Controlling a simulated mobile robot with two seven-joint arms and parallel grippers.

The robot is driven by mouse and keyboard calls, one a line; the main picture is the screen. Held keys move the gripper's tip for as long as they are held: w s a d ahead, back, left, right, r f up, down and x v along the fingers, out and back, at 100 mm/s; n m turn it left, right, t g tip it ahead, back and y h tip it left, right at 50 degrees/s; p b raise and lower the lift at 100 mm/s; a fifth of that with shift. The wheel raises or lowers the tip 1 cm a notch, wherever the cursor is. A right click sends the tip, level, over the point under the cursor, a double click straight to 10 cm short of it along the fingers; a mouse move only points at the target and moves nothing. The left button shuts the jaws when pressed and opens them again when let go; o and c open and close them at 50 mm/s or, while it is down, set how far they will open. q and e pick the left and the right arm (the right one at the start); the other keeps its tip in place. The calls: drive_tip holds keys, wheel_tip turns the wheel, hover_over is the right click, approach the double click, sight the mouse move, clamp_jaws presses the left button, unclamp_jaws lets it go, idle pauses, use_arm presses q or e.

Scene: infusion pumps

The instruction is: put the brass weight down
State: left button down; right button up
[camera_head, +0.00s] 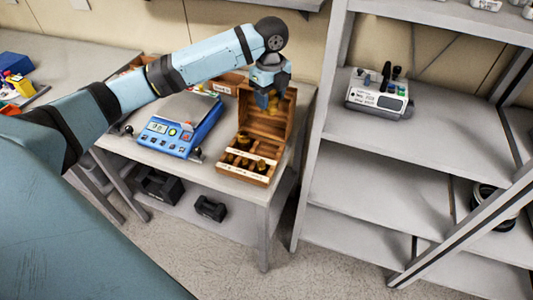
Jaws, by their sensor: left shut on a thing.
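My left gripper (267,98) points down above the open wooden weight box and is shut on a brass weight (273,104), which is partly hidden by the fingers. The wooden box (245,178) stands on the right part of the grey table, with its lid (272,126) tilted up at the back. Several brass weights (244,141) stand in the box's slots behind its pale label strips. The held weight appears in front of the lid, above the slots; its exact height is hard to tell. My right gripper is not in view.
A blue scale (178,127) with a grey plate stands left of the box. The table (230,201) has a lower shelf with black cases (210,208). A grey shelf rack (362,189) on the right holds a white device (379,95).

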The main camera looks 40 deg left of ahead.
use_arm(q)
drive_tip(key=shift+w+a+r+m, duration=0.15)
drive_tip(key=shift+a+m, duration=0.15)
drive_tip(key=shift+m, duration=0.2)
drive_tip(key=shift+w+a+r+m, duration=0.15)
drive_tip(key=shift+a+m, duration=0.15)
drive_tip(key=shift+m, duration=0.2)
drive_tip(key=shift+a, duration=0.1)
drive_tip(key=shift+f+m, duration=0.3)
drive_tip(key=p, duration=0.1)
hover_over(267, 154)
wheel_tip(267, 154, down, 19)
drive_tip(key=shift+w+f, duration=0.1)
drive_tip(key=shift+f, duration=0.05)
drive_tip(key=c, duration=0.5)
unclamp_jaws()
drive_tip(key=shift+f, duration=0.15)
drive_tip(key=shift+c, duration=0.2)
drive_tip(key=shift+o, duration=0.4)
